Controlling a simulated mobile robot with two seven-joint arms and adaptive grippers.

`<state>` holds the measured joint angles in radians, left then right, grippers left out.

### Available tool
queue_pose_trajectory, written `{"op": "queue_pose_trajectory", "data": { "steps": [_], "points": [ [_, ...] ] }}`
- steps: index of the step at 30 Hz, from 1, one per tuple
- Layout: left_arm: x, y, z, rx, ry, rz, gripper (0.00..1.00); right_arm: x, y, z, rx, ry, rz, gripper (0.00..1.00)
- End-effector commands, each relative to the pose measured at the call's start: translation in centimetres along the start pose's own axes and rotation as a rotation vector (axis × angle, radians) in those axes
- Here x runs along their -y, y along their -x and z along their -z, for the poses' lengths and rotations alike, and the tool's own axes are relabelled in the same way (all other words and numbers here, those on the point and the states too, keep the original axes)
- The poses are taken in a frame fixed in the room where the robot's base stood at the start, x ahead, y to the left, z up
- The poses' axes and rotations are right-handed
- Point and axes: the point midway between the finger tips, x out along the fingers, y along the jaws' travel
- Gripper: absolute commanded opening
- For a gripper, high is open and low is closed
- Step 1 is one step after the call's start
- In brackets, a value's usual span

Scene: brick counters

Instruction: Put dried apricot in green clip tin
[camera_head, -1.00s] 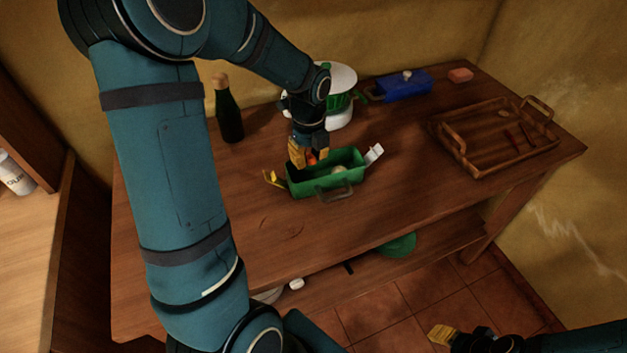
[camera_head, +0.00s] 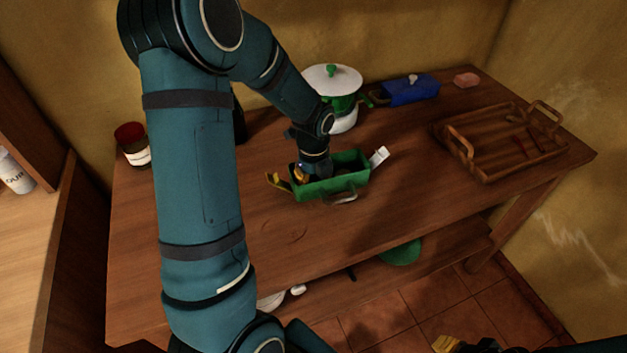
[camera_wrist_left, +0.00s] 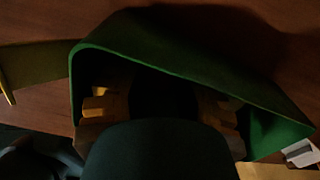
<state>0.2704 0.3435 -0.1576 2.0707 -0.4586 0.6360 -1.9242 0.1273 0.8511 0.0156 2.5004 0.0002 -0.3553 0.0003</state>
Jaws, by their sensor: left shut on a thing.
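The green clip tin (camera_head: 340,184) stands open on the wooden table, with a yellow clip at its left end and a white one at its right. My left gripper (camera_head: 303,173) reaches down inside the tin's left part. In the left wrist view, the tin's green rim (camera_wrist_left: 190,58) surrounds the yellow fingers of the left gripper (camera_wrist_left: 163,108). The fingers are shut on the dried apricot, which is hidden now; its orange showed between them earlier. My right gripper (camera_head: 446,344) is cut off at the bottom edge, its jaws unclear.
A white-and-green pot (camera_head: 342,118) stands behind the tin, with a blue box (camera_head: 410,90) and a pink block (camera_head: 467,80) to its right. A wooden tray (camera_head: 480,172) is at right, a dark red-lidded jar (camera_head: 131,143) at left. The table front is clear.

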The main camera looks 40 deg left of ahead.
Motion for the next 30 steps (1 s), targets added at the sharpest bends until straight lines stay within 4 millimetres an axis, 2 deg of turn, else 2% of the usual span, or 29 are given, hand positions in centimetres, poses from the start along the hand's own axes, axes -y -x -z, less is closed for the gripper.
{"op": "queue_pose_trajectory", "data": {
  "steps": [1, 2, 14, 17, 30],
  "points": [
    [0.0, -0.3, 0.0, 0.0, 0.0, -0.001, 0.13, -0.1, -0.1, 0.0, -0.001, 0.0, 0.0, 0.47],
    [0.0, -0.2, 0.0, 0.0, 0.0, 0.0, 0.43, 0.0, -0.1, 0.0, -0.001, 0.0, 0.0, 0.47],
    [0.0, 0.4, 0.0, 0.0, 0.0, 0.0, 0.43, 0.1, 0.2, 0.0, 0.0, 0.0, 0.0, 0.47],
    [0.0, 1.6, -0.1, 0.001, 0.002, 0.003, 0.43, 0.2, 0.5, 0.0, 0.002, 0.0, 0.0, 0.47],
    [0.0, 10.2, 0.0, 0.001, 0.001, 0.003, 0.43, 1.0, 2.7, -0.2, 0.013, -0.002, 0.001, 0.47]
  ]
}}
